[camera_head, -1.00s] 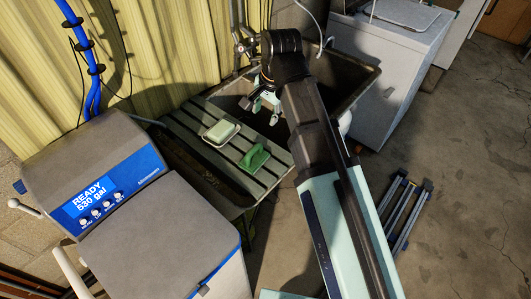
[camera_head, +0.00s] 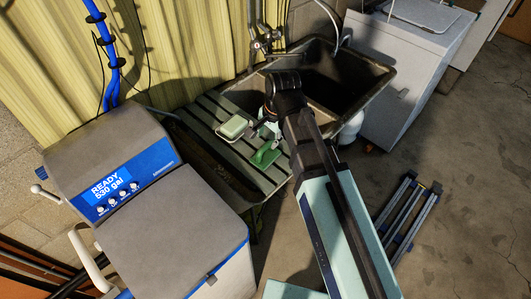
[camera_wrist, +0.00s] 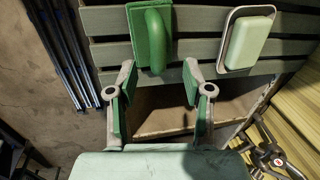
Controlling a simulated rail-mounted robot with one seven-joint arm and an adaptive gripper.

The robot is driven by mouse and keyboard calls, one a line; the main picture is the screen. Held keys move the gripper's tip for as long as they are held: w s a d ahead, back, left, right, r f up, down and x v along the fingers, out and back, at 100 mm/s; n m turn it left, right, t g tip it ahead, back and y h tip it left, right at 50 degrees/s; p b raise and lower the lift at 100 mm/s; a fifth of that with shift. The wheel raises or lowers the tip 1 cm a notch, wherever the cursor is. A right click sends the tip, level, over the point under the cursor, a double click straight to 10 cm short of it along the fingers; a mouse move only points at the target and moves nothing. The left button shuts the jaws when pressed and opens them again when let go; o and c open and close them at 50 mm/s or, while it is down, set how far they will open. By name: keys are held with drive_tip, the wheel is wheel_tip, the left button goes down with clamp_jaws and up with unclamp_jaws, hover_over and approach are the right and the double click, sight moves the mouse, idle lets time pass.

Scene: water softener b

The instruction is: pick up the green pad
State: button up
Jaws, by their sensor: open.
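The green pad (camera_head: 265,154), with a raised handle, lies on the grey slatted drainboard (camera_head: 203,104) beside the sink. In the wrist view the pad (camera_wrist: 152,38) is at the top, just beyond the fingertips, with its rounded handle pointing toward my gripper. My gripper (camera_wrist: 159,80) is open and empty, its two fingers apart, and the pad is not between them. In the head view my gripper (camera_head: 268,126) is close to the pad, partly hidden behind my wrist.
A pale green soap bar in a dish (camera_head: 233,128) sits on the slats close to the pad; it is right of the pad in the wrist view (camera_wrist: 250,40). The dark sink basin (camera_head: 335,80) and faucet (camera_head: 263,45) are behind. The water softener (camera_head: 150,200) stands at left.

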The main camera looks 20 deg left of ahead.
sight(265, 146)
drive_tip(key=shift+a+f+p, duration=0.15)
drive_tip(key=shift+f+p, duration=0.2)
drive_tip(key=shift+f, duration=0.7)
drive_tip(key=shift+a+f+p, duration=0.2)
drive_tip(key=shift+f+p, duration=0.2)
drive_tip(key=shift+f, duration=0.6)
drive_tip(key=shift+a+f+p, duration=0.15)
drive_tip(key=shift+f+p, duration=0.2)
drive_tip(key=shift+f, duration=0.7)
clamp_jaws()
